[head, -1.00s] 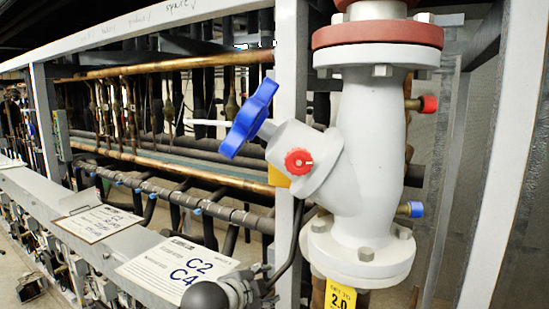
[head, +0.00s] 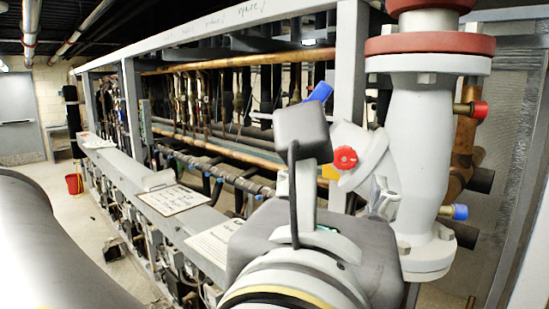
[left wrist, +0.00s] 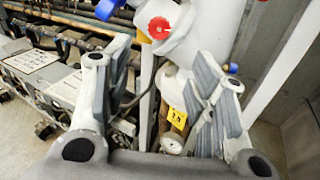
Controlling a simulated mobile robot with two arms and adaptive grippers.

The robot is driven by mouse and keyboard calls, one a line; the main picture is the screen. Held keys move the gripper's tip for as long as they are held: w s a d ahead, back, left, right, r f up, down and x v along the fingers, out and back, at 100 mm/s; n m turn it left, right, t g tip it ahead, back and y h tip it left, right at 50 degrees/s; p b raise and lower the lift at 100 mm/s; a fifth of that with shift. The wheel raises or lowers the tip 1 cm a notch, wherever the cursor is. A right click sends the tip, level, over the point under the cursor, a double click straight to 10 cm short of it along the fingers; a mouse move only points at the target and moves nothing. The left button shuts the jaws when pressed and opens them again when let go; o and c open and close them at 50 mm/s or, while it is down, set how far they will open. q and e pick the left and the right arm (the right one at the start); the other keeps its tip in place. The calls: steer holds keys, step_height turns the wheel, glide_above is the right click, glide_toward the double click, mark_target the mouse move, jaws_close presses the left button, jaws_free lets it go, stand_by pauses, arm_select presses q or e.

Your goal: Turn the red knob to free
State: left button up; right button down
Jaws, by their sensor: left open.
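The red knob (head: 345,158) sits on the side branch of a white valve body (head: 426,150), facing me. It also shows in the left wrist view (left wrist: 159,28), top centre, above the space between my fingers. My left gripper (head: 345,172) is open and empty in front of the valve. In the head view its raised finger is just left of the knob and its other finger is lower right. The knob is apart from both fingers in the left wrist view. The blue handwheel (head: 319,93) is mostly hidden behind my left gripper. My right gripper is not in view.
A blue-capped port (head: 459,212) and a red-capped port (head: 478,109) stick out at the valve's right. A grey frame post (head: 350,65) stands behind the valve. Copper pipes (head: 240,60) run across the rack. A yellow tag (left wrist: 177,118) hangs below the valve.

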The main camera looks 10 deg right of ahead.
mark_target(345, 158)
arm_select(q)
steer(key=shift+m, duration=0.4)
steer(key=x, duration=0.3)
steer(key=r+p+x, duration=0.1)
steer(key=x, duration=0.1)
steer(key=p+x, duration=0.1)
steer(key=x, duration=0.2)
steer(key=shift+w+r, duration=0.2)
steer(key=shift+w, duration=0.1)
steer(key=shift+x, duration=0.85)
steer(key=shift+s, duration=0.1)
steer(key=c, duration=1)
steer(key=shift+f, duration=0.1)
